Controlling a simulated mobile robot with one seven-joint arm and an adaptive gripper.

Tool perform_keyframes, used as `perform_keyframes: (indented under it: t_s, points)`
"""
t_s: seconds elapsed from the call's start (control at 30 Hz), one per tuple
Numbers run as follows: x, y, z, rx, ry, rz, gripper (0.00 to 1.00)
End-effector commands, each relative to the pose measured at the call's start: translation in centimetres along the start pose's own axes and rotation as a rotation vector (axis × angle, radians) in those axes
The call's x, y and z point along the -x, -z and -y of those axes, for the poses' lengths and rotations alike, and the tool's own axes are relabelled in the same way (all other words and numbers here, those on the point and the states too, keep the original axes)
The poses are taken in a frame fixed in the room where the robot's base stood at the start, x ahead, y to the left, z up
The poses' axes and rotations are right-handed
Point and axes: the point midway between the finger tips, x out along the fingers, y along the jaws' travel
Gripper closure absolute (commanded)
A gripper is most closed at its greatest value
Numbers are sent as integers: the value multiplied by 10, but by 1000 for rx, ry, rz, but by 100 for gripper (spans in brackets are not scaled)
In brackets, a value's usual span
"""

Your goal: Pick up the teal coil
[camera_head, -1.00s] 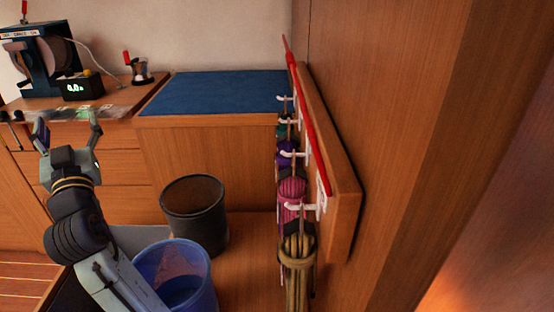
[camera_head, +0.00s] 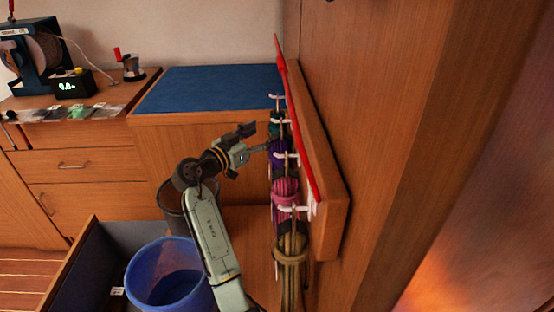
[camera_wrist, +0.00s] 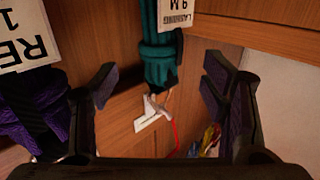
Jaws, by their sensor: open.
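The teal coil (camera_head: 279,129) hangs on the wall rack at the far end of a row of coils; it is small and partly hidden in the head view. In the wrist view the teal coil (camera_wrist: 160,45) is large, bound round its middle, with a white tag reading LASHING 9 M. My gripper (camera_head: 259,139) is open and empty, beside the rack on its left. In the wrist view the fingers of my gripper (camera_wrist: 160,84) stand apart, with the coil seen in the gap between them. I cannot tell whether the coil is within the jaws.
A purple coil (camera_head: 279,160), a pink coil (camera_head: 286,188) and a tan coil (camera_head: 291,250) hang nearer on the rack board (camera_head: 331,218). The purple coil (camera_wrist: 35,110) shows close beside one finger. A blue bin (camera_head: 165,246) and a dark bin (camera_head: 172,208) stand below.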

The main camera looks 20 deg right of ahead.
Motion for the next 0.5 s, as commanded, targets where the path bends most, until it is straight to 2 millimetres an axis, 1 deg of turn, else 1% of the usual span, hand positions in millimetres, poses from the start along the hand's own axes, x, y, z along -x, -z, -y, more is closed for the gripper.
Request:
perform_keyframes:
  t_s: [0.03,0.17,0.23,0.4,0.5]
  points:
    - [-5,1,0,0,0,-1,33]
    - [-14,0,0,1,0,0,33]
    - [-21,1,0,1,1,0,33]
    - [-48,2,0,2,1,0,33]
    - [-59,1,0,2,2,-1,33]
